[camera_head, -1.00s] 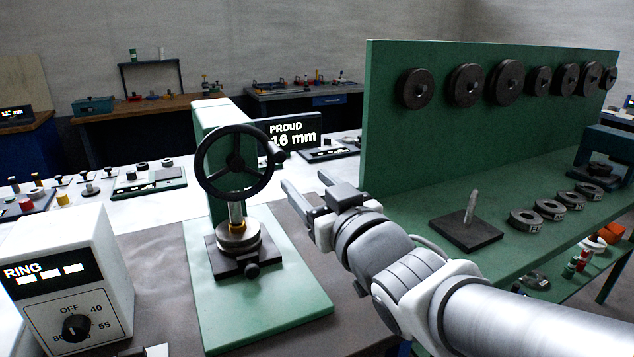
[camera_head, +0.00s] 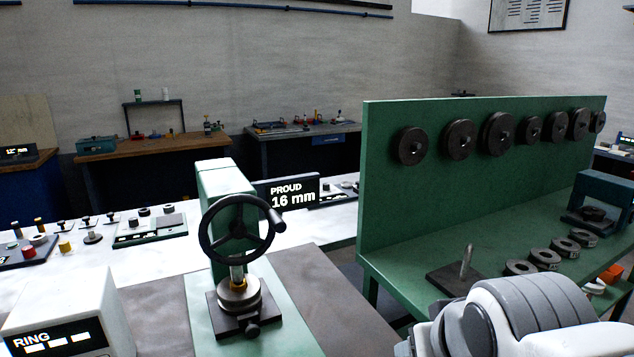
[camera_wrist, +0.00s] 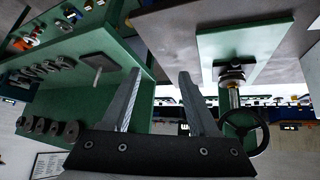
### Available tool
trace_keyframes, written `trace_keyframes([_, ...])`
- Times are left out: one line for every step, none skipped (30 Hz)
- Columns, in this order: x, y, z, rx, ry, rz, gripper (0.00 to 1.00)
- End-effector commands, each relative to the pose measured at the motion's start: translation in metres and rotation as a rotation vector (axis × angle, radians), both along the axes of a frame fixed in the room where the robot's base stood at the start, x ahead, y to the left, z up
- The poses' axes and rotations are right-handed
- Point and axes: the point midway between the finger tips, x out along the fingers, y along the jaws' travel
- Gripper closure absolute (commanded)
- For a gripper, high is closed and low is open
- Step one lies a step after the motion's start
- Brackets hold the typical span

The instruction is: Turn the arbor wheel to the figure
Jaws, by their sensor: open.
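The black arbor wheel (camera_head: 237,230), with spokes and a side handle knob, sits on the green press column (camera_head: 226,180). Below it a shaft meets a ring stack (camera_head: 238,294) on a dark block. A display (camera_head: 288,192) behind it reads "PROUD 16 mm". In the wrist view the wheel (camera_wrist: 245,133) appears upside down at the lower right, to the right of my gripper (camera_wrist: 159,75). My gripper's two fingers are apart and empty, not touching the wheel. In the head view only my arm shows at the lower right; the gripper is out of frame.
A green rack (camera_head: 420,190) with several dark discs stands to the right, with a spike on a plate (camera_head: 465,270) and several rings on its shelf. A white RING box (camera_head: 75,320) stands at the lower left. Benches line the back wall.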

Motion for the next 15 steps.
trace_keyframes([-0.011,-0.002,0.004,0.009,0.040,-0.008,0.40])
trace_keyframes([-0.018,-0.002,0.003,0.013,0.065,-0.011,0.40])
trace_keyframes([-0.025,-0.002,0.002,0.020,0.095,-0.013,0.40])
trace_keyframes([-0.030,-0.002,0.002,0.025,0.112,-0.015,0.40])
trace_keyframes([-0.034,-0.002,0.002,0.028,0.127,-0.016,0.40])
trace_keyframes([-0.038,-0.002,0.001,0.031,0.144,-0.017,0.40])
trace_keyframes([-0.040,-0.002,0.001,0.034,0.152,-0.017,0.40])
trace_keyframes([-0.042,-0.002,0.000,0.034,0.160,-0.017,0.40])
trace_keyframes([-0.044,-0.002,0.000,0.036,0.165,-0.017,0.40])
trace_keyframes([-0.044,-0.002,-0.001,0.036,0.167,-0.017,0.40])
trace_keyframes([-0.044,-0.002,-0.001,0.036,0.168,-0.017,0.40])
trace_keyframes([-0.044,-0.002,-0.001,0.036,0.168,-0.017,0.40])
trace_keyframes([-0.044,-0.002,-0.001,0.036,0.168,-0.017,0.40])
trace_keyframes([-0.044,-0.002,-0.001,0.036,0.168,-0.017,0.40])
trace_keyframes([-0.044,-0.002,-0.001,0.036,0.168,-0.017,0.40])
